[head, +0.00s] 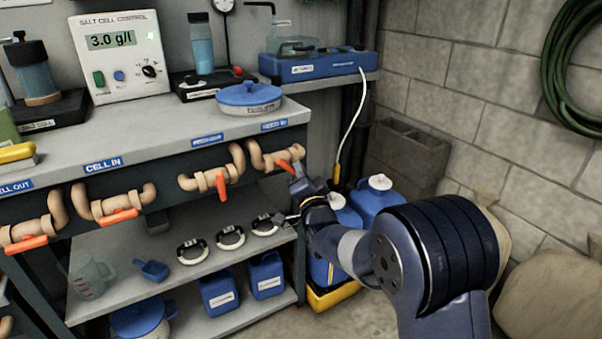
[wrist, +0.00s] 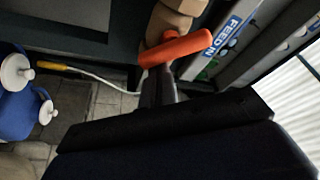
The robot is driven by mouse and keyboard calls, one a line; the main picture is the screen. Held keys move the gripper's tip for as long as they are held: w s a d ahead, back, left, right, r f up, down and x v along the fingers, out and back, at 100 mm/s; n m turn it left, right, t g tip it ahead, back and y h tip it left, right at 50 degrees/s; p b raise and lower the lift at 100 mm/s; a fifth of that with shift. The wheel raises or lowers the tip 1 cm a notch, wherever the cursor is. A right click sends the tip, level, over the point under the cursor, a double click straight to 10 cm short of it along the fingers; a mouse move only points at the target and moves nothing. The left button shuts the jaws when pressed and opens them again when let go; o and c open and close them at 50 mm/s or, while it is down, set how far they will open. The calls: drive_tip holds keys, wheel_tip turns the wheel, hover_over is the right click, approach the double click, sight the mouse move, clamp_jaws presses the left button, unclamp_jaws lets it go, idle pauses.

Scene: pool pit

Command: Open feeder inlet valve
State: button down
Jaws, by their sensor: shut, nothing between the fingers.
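The feeder inlet valve is the pale pipe fitting (head: 262,158) under the blue FEED IN label (head: 274,126), at the right end of the bench front. Its orange handle (head: 285,166) points down and to the right. In the wrist view the orange handle (wrist: 182,46) lies slanted beside the FEED IN label (wrist: 222,42). My gripper (head: 291,180) is shut and empty, just below the handle. In the wrist view its fingers (wrist: 158,84) end close under the handle. I cannot tell whether they touch it.
More orange-handled valves (head: 118,212) line the bench front to the left. A shelf (head: 160,245) below holds black-and-white rings. Blue containers with white caps (head: 378,190) stand right of the bench, near a white cable (head: 352,110). A block wall (head: 480,120) closes the right side.

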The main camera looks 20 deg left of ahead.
drive_tip(key=m+b, duration=0.1)
drive_tip(key=m, duration=0.1)
drive_tip(key=f+m+h+b, duration=0.1)
drive_tip(key=m, duration=0.1)
drive_tip(key=m+g+h+b, duration=0.1)
drive_tip(key=m, duration=0.2)
drive_tip(key=shift+s+a+f, duration=0.15)
drive_tip(key=shift+s+a, duration=0.15)
drive_tip(key=shift+b, duration=0.3)
